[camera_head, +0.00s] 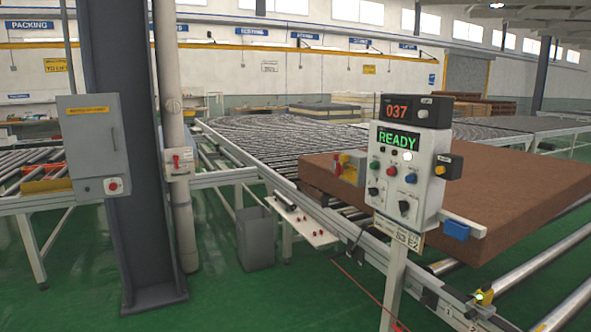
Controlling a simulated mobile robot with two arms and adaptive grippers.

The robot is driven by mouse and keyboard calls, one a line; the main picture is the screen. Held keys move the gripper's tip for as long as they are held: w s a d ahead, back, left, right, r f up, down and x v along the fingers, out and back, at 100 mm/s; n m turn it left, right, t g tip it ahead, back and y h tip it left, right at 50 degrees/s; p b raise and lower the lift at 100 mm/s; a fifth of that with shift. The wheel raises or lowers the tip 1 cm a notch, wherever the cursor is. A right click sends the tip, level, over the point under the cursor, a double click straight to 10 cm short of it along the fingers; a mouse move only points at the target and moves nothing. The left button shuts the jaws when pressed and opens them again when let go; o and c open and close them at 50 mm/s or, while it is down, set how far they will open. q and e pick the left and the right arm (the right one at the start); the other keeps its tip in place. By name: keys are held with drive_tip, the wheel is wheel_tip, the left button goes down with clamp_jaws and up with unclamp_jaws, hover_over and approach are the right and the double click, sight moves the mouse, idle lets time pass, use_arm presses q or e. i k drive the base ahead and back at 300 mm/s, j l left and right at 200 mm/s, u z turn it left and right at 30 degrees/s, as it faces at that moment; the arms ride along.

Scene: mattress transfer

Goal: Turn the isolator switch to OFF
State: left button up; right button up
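Neither of my grippers shows in the head view. Several red switches are in view, and I cannot tell which one is the isolator. A grey box with a red and yellow rotary handle (338,165) is on the left side of the white control panel (418,160). A small box with a red switch (176,160) is mounted at the light pipe. The grey cabinet (92,147) on the dark column has a round red knob (113,186). The switch positions and their lettering are too small to read.
The control panel stands on a post, with a green READY display (398,140) and a 037 display (397,112). A brown mattress (520,200) lies on the roller conveyor behind it. A grey bin (256,238) stands on the green floor (240,300), which has free room in front.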

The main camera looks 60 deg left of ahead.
sight(339, 169)
drive_tip(key=u, duration=1.5)
drive_tip(key=i+j, duration=0.1)
drive_tip(key=u, duration=0.05)
